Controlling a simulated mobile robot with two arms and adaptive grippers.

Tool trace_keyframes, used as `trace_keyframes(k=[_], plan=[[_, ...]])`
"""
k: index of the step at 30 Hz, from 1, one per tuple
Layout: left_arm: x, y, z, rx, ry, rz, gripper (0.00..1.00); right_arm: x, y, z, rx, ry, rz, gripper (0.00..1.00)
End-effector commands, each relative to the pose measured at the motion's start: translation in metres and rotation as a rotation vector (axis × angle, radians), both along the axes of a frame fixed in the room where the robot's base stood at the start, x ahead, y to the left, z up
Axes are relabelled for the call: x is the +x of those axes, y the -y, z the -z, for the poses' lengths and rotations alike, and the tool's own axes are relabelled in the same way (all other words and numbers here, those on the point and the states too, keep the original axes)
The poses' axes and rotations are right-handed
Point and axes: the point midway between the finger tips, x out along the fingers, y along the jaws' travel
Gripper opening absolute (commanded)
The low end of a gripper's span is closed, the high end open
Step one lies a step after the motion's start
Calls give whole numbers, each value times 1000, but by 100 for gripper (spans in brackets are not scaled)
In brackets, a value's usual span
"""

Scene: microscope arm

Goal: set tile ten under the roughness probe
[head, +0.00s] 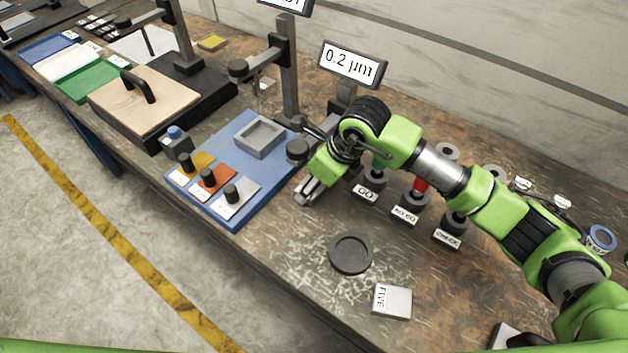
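A blue mat (248,208) lies mid-bench. On its front left part are a yellow tile (204,160), an orange tile (221,175) and a grey tile (243,190), each with a black knob; their labels are too small to read. A grey square frame (260,137) sits at the mat's back. A dark stand (286,75) with a side arm and a thin stylus (259,86) rises behind it; this looks like the probe. A loose grey tile (398,303) marked FIVE lies at the front right. My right gripper (305,196) hangs near the mat's right edge, with no tile seen in it. My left gripper is out of view.
A display (353,64) reads 0.2 µm. Labelled posts, GO (366,193) and others, stand under and beside my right arm. A round black dish (350,253) lies in front. A wooden board (143,100) with a handle is at the left.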

Motion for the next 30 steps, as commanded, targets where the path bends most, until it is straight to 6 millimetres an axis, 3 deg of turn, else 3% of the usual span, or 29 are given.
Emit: trace_keyframes(k=[8,9,10,23,30], plan=[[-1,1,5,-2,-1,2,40,1,-1,3,3,3,-1,8],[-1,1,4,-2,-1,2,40,0,0,3,1,-1,0,56],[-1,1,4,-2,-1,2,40,0,0,3,1,-1,0,64],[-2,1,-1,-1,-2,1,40,0,0,-2,1,-1,0,65],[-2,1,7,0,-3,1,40,-8,13,-38,3,7,-2,65]])
